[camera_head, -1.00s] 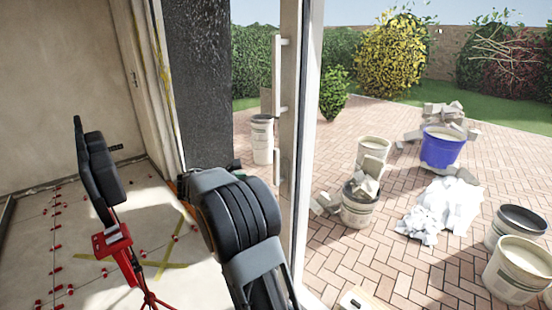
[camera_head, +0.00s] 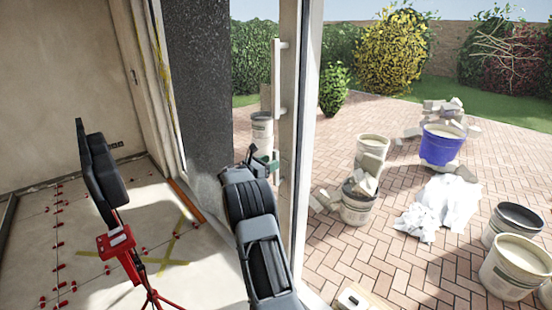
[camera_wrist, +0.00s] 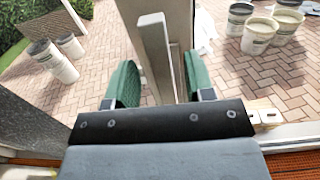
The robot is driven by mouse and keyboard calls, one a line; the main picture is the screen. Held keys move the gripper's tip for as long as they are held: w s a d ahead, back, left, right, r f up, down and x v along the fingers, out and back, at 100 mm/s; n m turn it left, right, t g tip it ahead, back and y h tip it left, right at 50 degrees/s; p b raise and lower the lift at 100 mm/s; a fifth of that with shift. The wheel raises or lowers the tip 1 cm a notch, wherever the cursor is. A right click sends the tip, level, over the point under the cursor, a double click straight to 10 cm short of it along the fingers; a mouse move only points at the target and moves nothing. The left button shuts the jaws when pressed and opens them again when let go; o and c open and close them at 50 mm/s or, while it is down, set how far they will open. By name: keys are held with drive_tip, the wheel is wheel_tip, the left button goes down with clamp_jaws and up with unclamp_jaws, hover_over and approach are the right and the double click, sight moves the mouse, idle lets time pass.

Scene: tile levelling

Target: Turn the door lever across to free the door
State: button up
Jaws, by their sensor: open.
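The door lever (camera_head: 276,166) is a pale upright bar on the door's stile (camera_head: 291,130), below a long pull handle (camera_head: 277,75). In the head view my gripper (camera_head: 264,162) is at the lever's left side, its green fingers partly hidden by my wrist. In the wrist view a pale bar (camera_wrist: 154,50), which looks like the lever, stands between the two open green fingers of my gripper (camera_wrist: 160,70). There is a gap on each side of it, and its lower end is close to the gripper's body.
A red stand with a black top (camera_head: 115,240) stands on the tiled floor at left. A dark wall panel (camera_head: 205,80) is left of the door.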

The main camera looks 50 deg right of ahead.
drive_tip(key=shift+s+d+p, duration=0.1)
drive_tip(key=shift+d+p, duration=0.2)
drive_tip(key=shift+d, duration=1.35)
clamp_jaws()
